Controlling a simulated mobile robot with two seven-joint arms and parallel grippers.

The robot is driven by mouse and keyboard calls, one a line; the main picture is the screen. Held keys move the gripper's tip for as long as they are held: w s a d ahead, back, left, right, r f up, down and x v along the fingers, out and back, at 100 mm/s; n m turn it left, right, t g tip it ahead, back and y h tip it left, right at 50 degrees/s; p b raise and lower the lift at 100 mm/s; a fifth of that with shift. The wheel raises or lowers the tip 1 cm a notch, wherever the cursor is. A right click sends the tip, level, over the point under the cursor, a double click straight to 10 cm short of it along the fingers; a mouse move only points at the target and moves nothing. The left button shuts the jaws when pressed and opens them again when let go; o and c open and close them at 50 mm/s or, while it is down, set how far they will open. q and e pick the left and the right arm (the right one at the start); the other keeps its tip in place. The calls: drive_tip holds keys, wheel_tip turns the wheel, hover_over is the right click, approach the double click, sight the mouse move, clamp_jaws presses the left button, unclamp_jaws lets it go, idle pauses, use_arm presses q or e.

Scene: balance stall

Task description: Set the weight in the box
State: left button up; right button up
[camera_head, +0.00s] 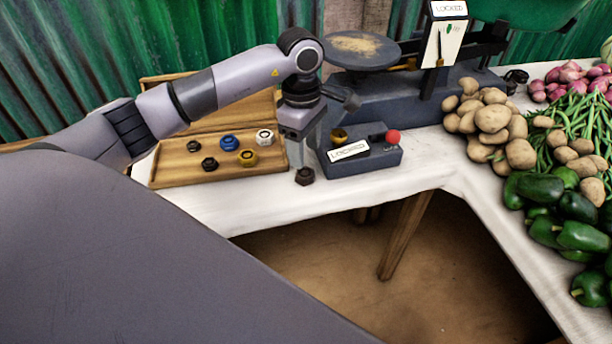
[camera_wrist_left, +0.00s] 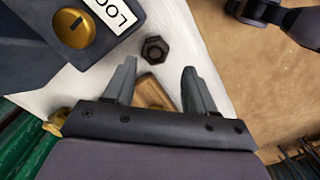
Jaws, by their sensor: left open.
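A dark hexagonal weight (camera_head: 304,176) stands alone on the white tabletop, between the wooden box and the locked grey unit. My left gripper (camera_head: 303,145) is above it, pointing down, open and empty. In the left wrist view the weight (camera_wrist_left: 154,49) lies just beyond the open fingertips (camera_wrist_left: 159,68), apart from both fingers. The open wooden box (camera_head: 220,180) is left of the gripper, its lid raised behind. It holds several weights: dark ones, a blue one (camera_head: 229,143), a brass one (camera_head: 248,158) and a white one (camera_head: 264,136). My arm covers part of the lid.
The grey unit with a LOCKED label (camera_head: 349,151), brass knob and red button (camera_head: 393,136) stands close right of the gripper. A scale (camera_head: 400,90) is behind it. Potatoes (camera_head: 492,118) and peppers (camera_head: 560,215) fill the right side. The table's front edge is near the weight.

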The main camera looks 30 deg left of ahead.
sight(305, 172)
use_arm(q)
drive_tip(key=shift+w+a+y, duration=0.3)
drive_tip(key=shift+w+a, duration=0.1)
drive_tip(key=shift+a, duration=0.1)
drive_tip(key=shift+w+a+f, duration=0.1)
drive_tip(key=shift+f, duration=0.3)
drive_tip(key=f, duration=0.6)
drive_tip(key=shift+s+d, duration=0.2)
drive_tip(key=shift+d, duration=0.2)
drive_tip(key=c, duration=0.9)
drive_tip(key=shift+c, duration=0.7)
drive_tip(key=shift+r, duration=0.15)
